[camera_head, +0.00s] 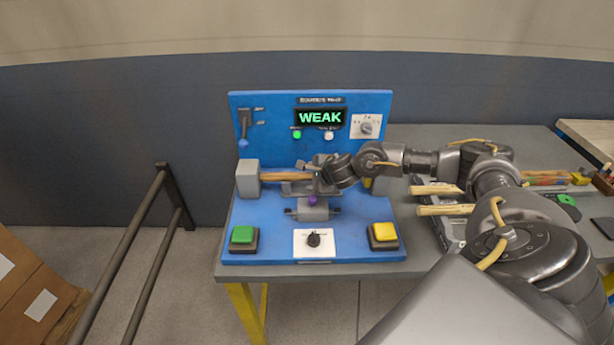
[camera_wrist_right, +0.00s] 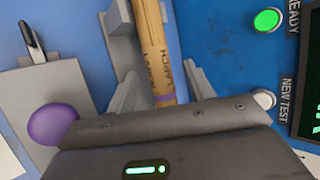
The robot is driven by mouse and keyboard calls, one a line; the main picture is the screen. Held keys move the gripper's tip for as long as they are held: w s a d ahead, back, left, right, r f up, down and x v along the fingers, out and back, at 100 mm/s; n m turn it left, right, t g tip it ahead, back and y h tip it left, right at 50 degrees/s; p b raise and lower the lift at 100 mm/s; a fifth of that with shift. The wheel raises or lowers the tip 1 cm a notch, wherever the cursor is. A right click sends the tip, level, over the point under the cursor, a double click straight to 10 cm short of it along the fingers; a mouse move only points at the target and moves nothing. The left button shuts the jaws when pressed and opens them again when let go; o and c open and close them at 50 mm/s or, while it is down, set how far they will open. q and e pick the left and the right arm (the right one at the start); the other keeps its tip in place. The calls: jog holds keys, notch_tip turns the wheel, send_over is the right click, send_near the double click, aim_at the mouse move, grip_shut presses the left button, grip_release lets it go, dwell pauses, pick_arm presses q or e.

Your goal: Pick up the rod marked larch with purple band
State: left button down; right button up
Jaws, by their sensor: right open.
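The larch rod (camera_head: 283,177) lies level in the blue test machine, its left end at a grey block. In the right wrist view the rod (camera_wrist_right: 153,45) shows the word LARCH and a purple band near my gripper. My right gripper (camera_head: 316,178) is at the rod's right part. In the wrist view its two fingers stand apart, one on each side of the rod, with gaps visible. The right gripper is open and the rod still rests in the machine. The rod's right end is hidden by my gripper. My left gripper is not in view.
The machine's blue panel (camera_head: 270,125) stands behind, its display (camera_head: 320,117) reading WEAK. A purple knob (camera_head: 312,200) sits just below the gripper. A green button (camera_head: 242,234) and a yellow button (camera_head: 384,231) are in front. Other rods (camera_head: 445,210) lie to the right.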

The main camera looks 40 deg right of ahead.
jog(key=c, duration=1.1)
jog(key=shift+s+r, duration=0.35)
jog(key=shift+r, duration=0.05)
jog(key=v, duration=0.5)
jog(key=s+f+b+v, duration=0.1)
jog(key=v, duration=0.4)
jog(key=s+f+v, duration=0.1)
jog(key=v, duration=0.4)
jog(key=shift+a+f, duration=0.15)
jog(key=shift+f, duration=0.1)
